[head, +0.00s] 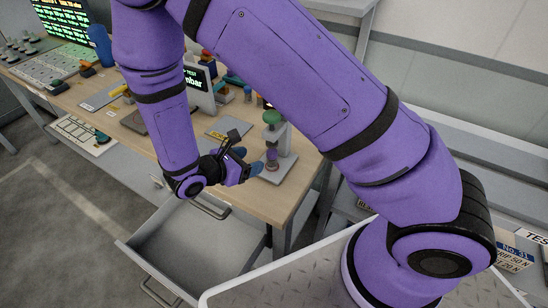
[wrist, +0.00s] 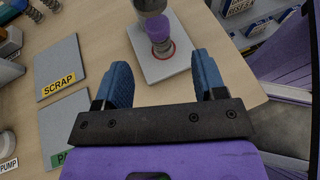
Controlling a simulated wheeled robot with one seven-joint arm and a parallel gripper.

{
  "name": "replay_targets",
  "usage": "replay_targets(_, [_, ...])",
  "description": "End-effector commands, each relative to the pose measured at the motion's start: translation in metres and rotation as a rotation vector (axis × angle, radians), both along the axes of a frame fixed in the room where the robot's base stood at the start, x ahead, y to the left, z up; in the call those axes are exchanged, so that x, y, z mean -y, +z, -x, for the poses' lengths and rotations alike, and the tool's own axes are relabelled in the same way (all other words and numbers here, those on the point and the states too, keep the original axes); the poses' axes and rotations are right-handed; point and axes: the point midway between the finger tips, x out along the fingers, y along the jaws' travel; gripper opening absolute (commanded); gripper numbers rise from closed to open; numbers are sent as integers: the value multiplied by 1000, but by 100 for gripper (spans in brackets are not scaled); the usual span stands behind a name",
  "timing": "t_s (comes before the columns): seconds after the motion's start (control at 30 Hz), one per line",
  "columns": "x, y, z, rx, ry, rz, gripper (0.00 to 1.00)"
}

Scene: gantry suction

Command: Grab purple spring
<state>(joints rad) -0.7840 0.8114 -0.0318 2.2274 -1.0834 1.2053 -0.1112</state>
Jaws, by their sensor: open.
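The purple spring (wrist: 160,34) stands upright on the light grey plate (wrist: 172,70) of a small test stand, under a grey cylindrical part. A reddish ring shows around its base. In the head view the spring (head: 272,160) is small, below the stand's green knob. My gripper (wrist: 164,64) has two blue fingers spread apart, with nothing between them. The fingers point toward the spring from the near side, and the spring lies beyond the fingertips, roughly midway between them. In the head view my gripper (head: 257,164) is beside the stand, partly overlapping its plate.
Grey pads marked SCRAP (wrist: 62,68) and PA (wrist: 68,125) lie to the left on the wooden table (wrist: 105,30). A display (head: 200,88) stands farther back. An open drawer (head: 190,245) juts out below the table's front edge. The table edge is close on the right.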

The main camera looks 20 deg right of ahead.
Motion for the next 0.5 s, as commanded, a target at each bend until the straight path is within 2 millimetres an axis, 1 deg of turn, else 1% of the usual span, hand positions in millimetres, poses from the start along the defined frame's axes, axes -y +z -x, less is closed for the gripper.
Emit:
replay_targets(0.03, [8,-3,-2,-2,-2,3,64])
replay_targets(0.2, [30,-12,-9,-1,-4,0,64])
replay_targets(0.5, [49,-20,-17,0,-4,0,64])
